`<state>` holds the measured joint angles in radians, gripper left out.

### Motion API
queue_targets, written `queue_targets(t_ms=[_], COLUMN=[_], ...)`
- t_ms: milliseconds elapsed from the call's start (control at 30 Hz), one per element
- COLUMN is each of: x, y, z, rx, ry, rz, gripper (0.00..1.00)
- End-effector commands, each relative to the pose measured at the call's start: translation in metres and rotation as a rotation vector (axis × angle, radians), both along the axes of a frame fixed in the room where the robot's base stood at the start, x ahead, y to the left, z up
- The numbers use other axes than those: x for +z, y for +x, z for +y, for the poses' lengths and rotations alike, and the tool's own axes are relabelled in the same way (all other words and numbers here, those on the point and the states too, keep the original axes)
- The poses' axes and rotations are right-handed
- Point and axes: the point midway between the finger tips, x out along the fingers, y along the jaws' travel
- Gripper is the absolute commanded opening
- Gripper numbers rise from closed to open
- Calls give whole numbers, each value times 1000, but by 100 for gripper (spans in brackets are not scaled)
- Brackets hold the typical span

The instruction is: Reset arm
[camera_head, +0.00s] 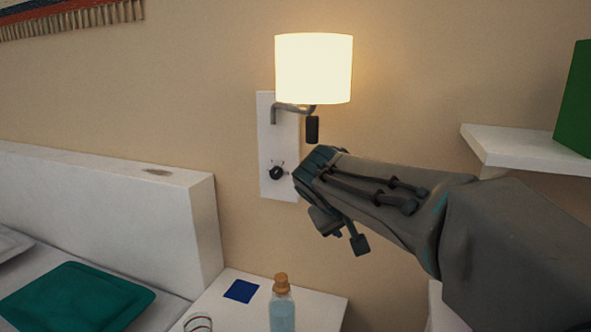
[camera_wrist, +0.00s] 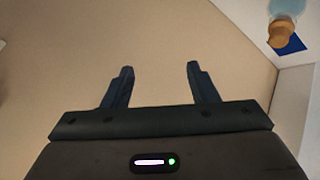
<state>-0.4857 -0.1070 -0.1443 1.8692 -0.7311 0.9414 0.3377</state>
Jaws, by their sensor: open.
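My gripper (camera_wrist: 160,75) shows in the wrist view with its two dark fingers apart and nothing between them. Behind the fingers is only plain beige surface. In the head view my arm reaches in from the right, and my gripper (camera_head: 338,228) is at its end, in front of the wall just below and right of the lamp's white wall plate (camera_head: 266,130). The lamp (camera_head: 313,68) is lit. A dark round knob (camera_head: 276,173) on the plate is close to the left of my wrist. I cannot tell the exact gap between them.
Below stands a white bedside table (camera_head: 225,310) with a corked bottle (camera_head: 282,305), a blue square (camera_head: 241,291) and a glass-like rim (camera_head: 198,322). A bed with a white headboard (camera_head: 110,195) and teal pillow (camera_head: 75,297) is left. A white shelf (camera_head: 520,150) holds a green box (camera_head: 575,100) at right.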

Motion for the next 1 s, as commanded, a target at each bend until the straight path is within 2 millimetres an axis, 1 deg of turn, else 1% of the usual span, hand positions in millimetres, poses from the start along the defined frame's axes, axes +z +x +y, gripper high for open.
queue_targets(t_ms=[33, 133, 300, 433, 600, 700, 800, 900, 1000], x=[16, 18, 23, 28, 35, 36, 36, 34, 32], y=[-15, -43, -93, -131, -178, -198, -212, -219, -221], z=[-11, -25, -41, -47, -48, -46, -43, -41, -41], rx=[-19, -48, -97, -138, -192, -219, -237, -245, -249], ry=[30, 92, 201, 290, 402, 455, 491, 511, 517], rz=[34, 100, 199, 261, 324, 346, 361, 367, 370], gripper=[53, 53, 53, 53, 53, 53, 53, 53, 53])
